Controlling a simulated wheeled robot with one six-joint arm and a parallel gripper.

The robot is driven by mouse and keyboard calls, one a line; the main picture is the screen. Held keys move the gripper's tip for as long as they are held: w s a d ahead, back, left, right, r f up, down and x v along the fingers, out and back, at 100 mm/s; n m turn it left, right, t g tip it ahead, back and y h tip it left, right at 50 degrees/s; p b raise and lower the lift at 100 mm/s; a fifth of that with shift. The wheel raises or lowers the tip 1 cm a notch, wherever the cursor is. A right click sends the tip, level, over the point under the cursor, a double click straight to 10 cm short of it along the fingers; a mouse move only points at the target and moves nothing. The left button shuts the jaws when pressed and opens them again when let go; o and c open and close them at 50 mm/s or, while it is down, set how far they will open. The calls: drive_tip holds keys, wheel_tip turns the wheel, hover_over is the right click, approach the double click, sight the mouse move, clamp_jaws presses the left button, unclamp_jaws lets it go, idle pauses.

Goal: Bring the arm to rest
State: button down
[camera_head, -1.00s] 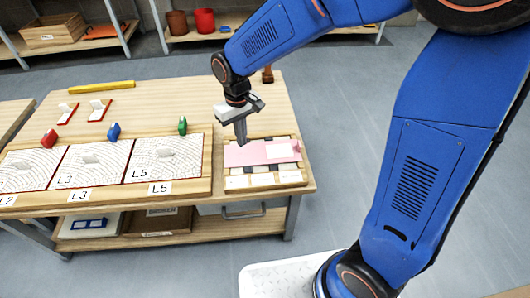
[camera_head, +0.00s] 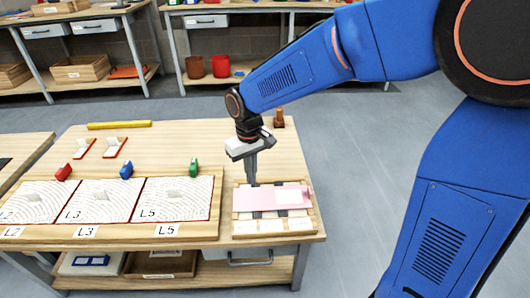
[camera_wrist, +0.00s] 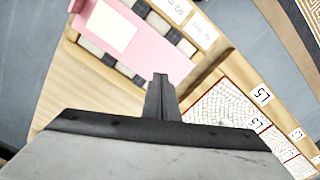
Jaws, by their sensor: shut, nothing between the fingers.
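My gripper (camera_head: 253,180) points down above the right part of the wooden table (camera_head: 190,147). Its fingers are shut with nothing between them. It is just beyond the back left of a wooden tray (camera_head: 310,224) that holds a pink panel (camera_head: 250,198) with a pale square on it. In the wrist view the shut fingers (camera_wrist: 160,82) show between the pink panel (camera_wrist: 165,65) and the L5 panel (camera_wrist: 215,105). My blue arm reaches in from the right. How high the fingertips are above the table is hard to tell.
White mosaic panels labelled L2, L3 and L5 (camera_head: 172,210) lie in a wooden frame at the left. Red, blue (camera_head: 126,171) and green (camera_head: 194,167) pieces stand behind them. A yellow bar (camera_head: 119,125) lies at the back. Shelves stand beyond; the floor between is clear.

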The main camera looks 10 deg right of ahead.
drive_tip(key=s+d+r+m+t, duration=0.1)
drive_tip(key=s+d+r, duration=0.25)
drive_tip(key=d, duration=0.35)
drive_tip(key=s+d+r+m+t, duration=0.1)
drive_tip(key=s+d+r+m, duration=0.15)
drive_tip(key=s+d, duration=0.4)
drive_tip(key=s+d+r+m+t, duration=0.1)
drive_tip(key=s+d+r, duration=0.25)
drive_tip(key=d, duration=0.55)
drive_tip(key=s+d+m+t, duration=0.1)
drive_tip(key=s+d, duration=0.3)
drive_tip(key=s, duration=0.3)
drive_tip(key=shift+d+t, duration=0.25)
drive_tip(key=shift+t, duration=0.15)
